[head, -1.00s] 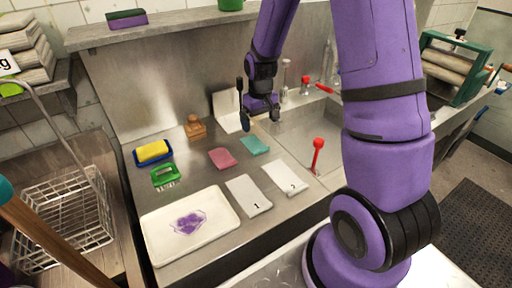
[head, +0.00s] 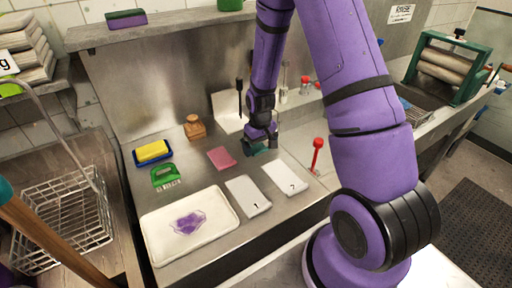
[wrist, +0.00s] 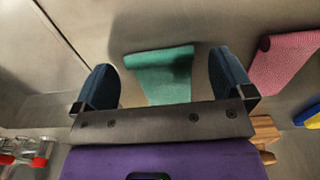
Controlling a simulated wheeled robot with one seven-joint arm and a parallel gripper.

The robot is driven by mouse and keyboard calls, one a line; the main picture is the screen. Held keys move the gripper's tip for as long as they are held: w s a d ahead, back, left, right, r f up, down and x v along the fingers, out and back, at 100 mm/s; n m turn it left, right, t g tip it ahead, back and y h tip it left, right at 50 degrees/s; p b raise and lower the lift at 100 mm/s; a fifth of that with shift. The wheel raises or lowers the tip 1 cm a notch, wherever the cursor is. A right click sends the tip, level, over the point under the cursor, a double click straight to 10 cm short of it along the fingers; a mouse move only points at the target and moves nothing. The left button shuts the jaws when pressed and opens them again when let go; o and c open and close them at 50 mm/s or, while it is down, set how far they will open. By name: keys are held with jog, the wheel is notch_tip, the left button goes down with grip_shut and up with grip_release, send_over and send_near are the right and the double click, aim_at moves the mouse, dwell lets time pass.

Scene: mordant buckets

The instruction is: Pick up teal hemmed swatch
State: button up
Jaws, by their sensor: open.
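The teal hemmed swatch (wrist: 163,77) lies flat on the steel counter in the wrist view, between the two open fingers. My gripper (wrist: 164,85) is open, with one finger on each side of the swatch and a shadow falling across it. In the head view my gripper (head: 260,144) hangs low over the teal swatch (head: 265,150) and hides most of it. I cannot tell how far the fingertips are above the counter.
A pink swatch (head: 221,158) lies to the left.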

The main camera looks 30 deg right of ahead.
jog(key=shift+f, duration=0.35)
jog(key=c, duration=1)
jog(key=shift+r, duration=0.1)
